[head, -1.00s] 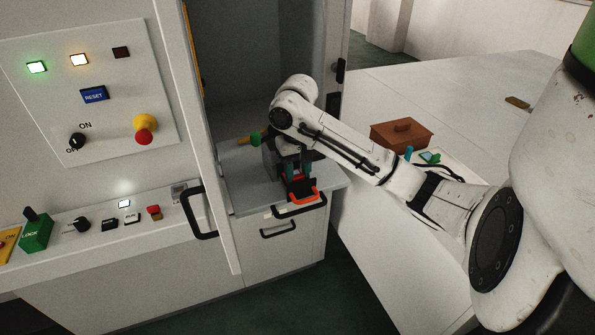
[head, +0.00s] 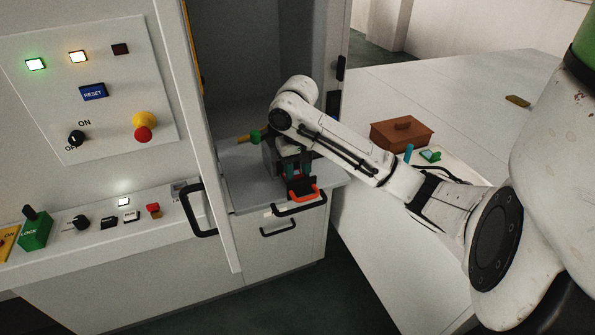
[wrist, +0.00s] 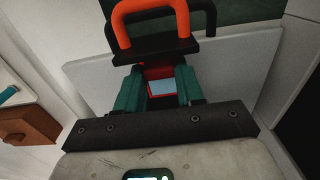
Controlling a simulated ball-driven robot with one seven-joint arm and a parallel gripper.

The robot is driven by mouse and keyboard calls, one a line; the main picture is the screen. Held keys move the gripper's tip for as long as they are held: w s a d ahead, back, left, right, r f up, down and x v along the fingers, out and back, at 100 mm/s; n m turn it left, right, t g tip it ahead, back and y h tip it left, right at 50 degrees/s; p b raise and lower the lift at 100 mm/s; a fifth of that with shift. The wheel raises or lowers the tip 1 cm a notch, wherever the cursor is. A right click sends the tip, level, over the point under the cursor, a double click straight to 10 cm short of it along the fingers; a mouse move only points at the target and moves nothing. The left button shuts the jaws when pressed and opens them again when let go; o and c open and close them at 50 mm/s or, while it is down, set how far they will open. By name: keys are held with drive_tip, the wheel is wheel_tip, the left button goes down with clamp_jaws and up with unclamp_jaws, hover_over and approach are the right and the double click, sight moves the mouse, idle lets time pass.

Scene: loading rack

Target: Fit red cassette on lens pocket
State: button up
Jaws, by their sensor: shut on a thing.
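My gripper (head: 300,171) is over the front edge of the grey cabinet shelf, its teal fingers pointing down. In the wrist view the fingers (wrist: 158,84) are shut on the red cassette (wrist: 155,70), whose red frame surrounds a pale blue pane. A black plate with an orange loop handle (wrist: 150,12) lies just beyond the cassette; this handle (head: 304,193) also shows at the shelf's front edge in the head view. I cannot tell whether it belongs to the cassette. I cannot make out the lens pocket or whether the cassette touches it.
The cabinet's open door has a black handle (head: 197,212) left of the shelf. A yellow rod with a green knob (head: 255,136) lies behind my gripper. A brown lidded box (head: 401,133) stands on the white table at right. Drawer handles are below the shelf.

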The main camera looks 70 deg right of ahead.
drive_tip(key=shift+f, duration=0.35)
idle(0.3)
drive_tip(key=o, duration=1.1)
wheel_tip(320, 180, up, 11)
drive_tip(key=p, duration=0.1)
drive_tip(key=shift+f, duration=0.1)
idle(0.4)
